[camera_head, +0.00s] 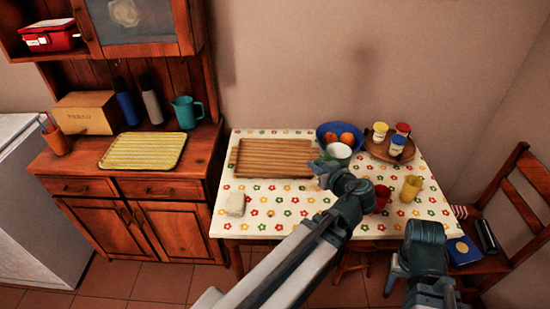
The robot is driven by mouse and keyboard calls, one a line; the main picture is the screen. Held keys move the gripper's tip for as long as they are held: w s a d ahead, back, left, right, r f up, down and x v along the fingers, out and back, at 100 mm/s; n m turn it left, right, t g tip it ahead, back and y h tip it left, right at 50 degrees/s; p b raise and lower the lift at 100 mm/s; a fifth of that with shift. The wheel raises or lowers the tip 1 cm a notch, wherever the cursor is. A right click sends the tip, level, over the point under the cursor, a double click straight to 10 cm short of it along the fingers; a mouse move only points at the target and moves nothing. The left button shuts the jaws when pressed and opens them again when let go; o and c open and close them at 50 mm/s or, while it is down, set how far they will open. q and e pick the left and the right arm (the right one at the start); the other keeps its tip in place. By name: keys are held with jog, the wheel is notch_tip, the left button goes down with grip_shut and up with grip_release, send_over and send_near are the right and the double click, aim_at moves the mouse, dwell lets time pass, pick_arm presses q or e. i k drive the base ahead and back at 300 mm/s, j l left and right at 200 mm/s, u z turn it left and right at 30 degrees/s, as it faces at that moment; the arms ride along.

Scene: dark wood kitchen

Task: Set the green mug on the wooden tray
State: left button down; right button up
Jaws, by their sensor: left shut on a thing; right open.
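The green mug (338,153), pale inside, is upright near the back of the table. My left gripper (322,166) is at the mug's near left side and shut on it; the fingers are partly hidden by the wrist. I cannot tell whether the mug touches the table. The rectangular slatted wooden tray (268,159) lies flat on the table just left of the mug, with nothing on it. My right gripper (424,230) is open and empty at the table's front right edge; its fingertips are hard to make out.
A blue bowl (327,130) with brownish round things stands behind the mug. A round wooden tray (375,149) with jars stands to its right. A red mug (383,196) and a yellow mug (411,188) are nearer. A whitish block (235,204) lies front left on the flowered tablecloth (275,202).

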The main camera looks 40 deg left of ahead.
aim_at(253, 159)
jog(key=k+j+z, duration=0.2)
jog(key=j, duration=0.35)
jog(key=j+z, duration=0.2)
jog(key=j, duration=0.3)
jog(key=k+j+z, duration=0.15)
jog(key=j, duration=0.35)
jog(key=k+j+z, duration=0.2)
jog(key=j, duration=0.25)
jog(key=k+j+z, duration=0.2)
jog(key=k+j, duration=0.15)
jog(key=k+j+z, duration=0.2)
jog(key=j, duration=0.25)
jog(key=k, duration=0.1)
